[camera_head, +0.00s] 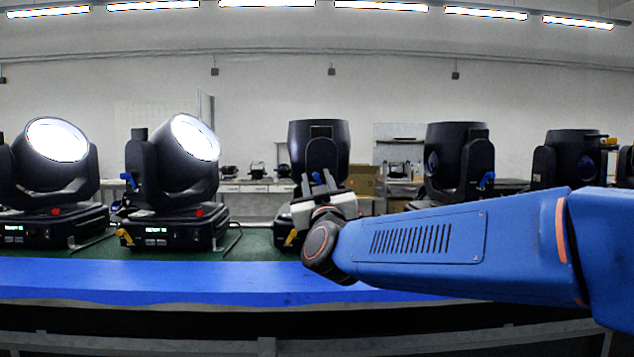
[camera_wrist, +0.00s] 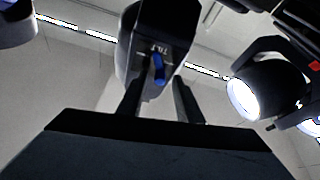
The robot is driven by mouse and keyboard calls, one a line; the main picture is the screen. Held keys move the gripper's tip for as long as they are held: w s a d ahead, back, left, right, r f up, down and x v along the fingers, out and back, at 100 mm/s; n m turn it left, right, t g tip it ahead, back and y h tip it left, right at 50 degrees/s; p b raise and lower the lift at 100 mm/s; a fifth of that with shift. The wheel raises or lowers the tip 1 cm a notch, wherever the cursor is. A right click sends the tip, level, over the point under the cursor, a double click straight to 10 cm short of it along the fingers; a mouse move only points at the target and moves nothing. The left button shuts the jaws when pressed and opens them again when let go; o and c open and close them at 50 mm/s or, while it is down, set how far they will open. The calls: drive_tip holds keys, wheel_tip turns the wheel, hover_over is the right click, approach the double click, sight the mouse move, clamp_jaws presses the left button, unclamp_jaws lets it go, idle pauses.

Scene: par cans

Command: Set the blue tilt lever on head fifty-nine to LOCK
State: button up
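The gripper is in front of the middle moving head (camera_head: 320,135), whose black body stands upright on the bench. In the wrist view, a blue tilt lever (camera_wrist: 158,68) sits on that head's dark yoke arm (camera_wrist: 150,30), under small white lettering that seems to read TILT. My gripper (camera_wrist: 158,84) is open, with one dark finger on each side of the lever's line; the fingers look apart from the lever. In the head view my gripper (camera_head: 318,182) covers the head's lower part. I cannot read any head number, nor a LOCK mark.
Two lit heads (camera_head: 57,142) (camera_head: 190,140) stand to the left, and dark heads (camera_head: 458,160) (camera_head: 572,160) stand to the right, on a green bench top (camera_head: 262,240) with a blue front edge (camera_head: 200,280). In the wrist view a lit head (camera_wrist: 258,90) shows at right.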

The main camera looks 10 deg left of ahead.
clamp_jaws()
drive_tip(key=shift+m, duration=0.3)
drive_tip(key=m+h, duration=0.1)
drive_tip(key=m, duration=0.1)
drive_tip(key=m+h, duration=0.1)
drive_tip(key=m, duration=0.2)
drive_tip(key=d+m+h, duration=0.1)
drive_tip(key=m+h, duration=0.1)
drive_tip(key=shift+w+r+m+t, duration=0.1)
drive_tip(key=shift+r+m+t, duration=0.1)
drive_tip(key=shift+m+t, duration=0.15)
drive_tip(key=m+h, duration=0.1)
drive_tip(key=m, duration=0.2)
drive_tip(key=m+h, duration=0.1)
drive_tip(key=m, duration=0.1)
drive_tip(key=shift+w+d+h, duration=0.1)
drive_tip(key=shift+d+h, duration=0.2)
drive_tip(key=shift+d+f+m+g+h, duration=0.15)
drive_tip(key=shift+m+g+h, duration=0.25)
drive_tip(key=shift+m, duration=0.5)
drive_tip(key=shift+d+r+m+g+h, duration=0.15)
drive_tip(key=shift+m+h, duration=0.35)
drive_tip(key=shift+m, duration=0.35)
drive_tip(key=shift+f, duration=0.1)
unclamp_jaws()
